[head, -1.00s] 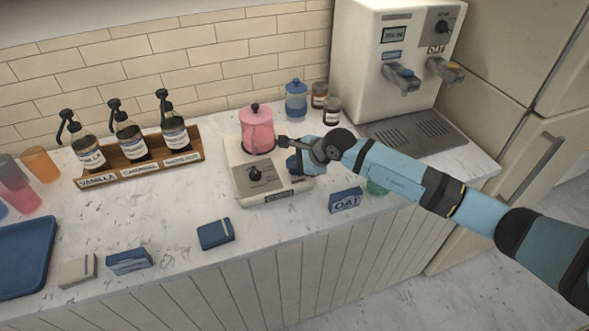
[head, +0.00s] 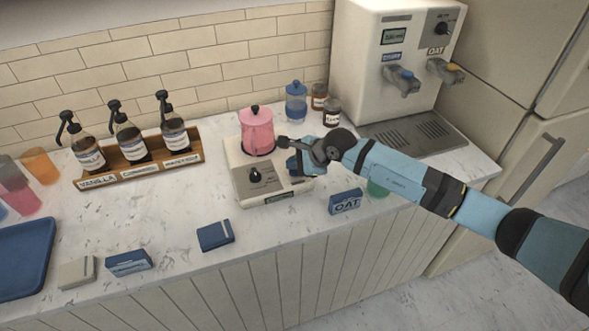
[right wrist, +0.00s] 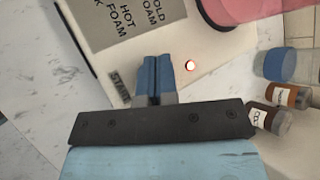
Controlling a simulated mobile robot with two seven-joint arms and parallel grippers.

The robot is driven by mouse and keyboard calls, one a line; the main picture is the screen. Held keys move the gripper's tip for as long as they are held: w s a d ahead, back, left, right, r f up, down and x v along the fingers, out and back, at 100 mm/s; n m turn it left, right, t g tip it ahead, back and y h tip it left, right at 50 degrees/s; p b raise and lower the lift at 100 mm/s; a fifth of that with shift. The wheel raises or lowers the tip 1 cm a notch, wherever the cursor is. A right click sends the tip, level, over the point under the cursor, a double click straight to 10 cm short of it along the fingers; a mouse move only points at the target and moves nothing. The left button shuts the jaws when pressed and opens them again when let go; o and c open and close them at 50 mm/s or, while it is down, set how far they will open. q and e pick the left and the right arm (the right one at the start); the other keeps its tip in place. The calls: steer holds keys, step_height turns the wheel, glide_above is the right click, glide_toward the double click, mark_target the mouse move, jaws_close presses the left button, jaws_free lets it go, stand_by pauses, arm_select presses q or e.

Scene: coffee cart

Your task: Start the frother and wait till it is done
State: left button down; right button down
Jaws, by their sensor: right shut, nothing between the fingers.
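The frother is a white base (head: 240,184) with a dark knob (head: 255,174) on a grey panel, and a pink lidded jug (head: 257,132) stands on it. In the right wrist view its panel (right wrist: 120,25) reads hot foam and cold foam. A START label (right wrist: 121,86) lies beside my fingers, and a small light (right wrist: 190,66) glows near them. My right gripper (head: 294,163) is at the right side of the base; its blue fingers (right wrist: 154,75) are closed together with nothing between them. The fingers cover whatever is beneath them. My left gripper is not in view.
A blue lidded jar (head: 296,103) and small brown jars stand behind the frother. An OAT carton (head: 345,201) lies in front of my right arm. A syrup rack (head: 140,167) is at left, a dispenser (head: 375,75) at right.

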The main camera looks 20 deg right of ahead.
mark_target(295, 172)
steer(key=shift+r, duration=0.5)
steer(key=shift+r+p, duration=1.2)
steer(key=shift+r, duration=1.35)
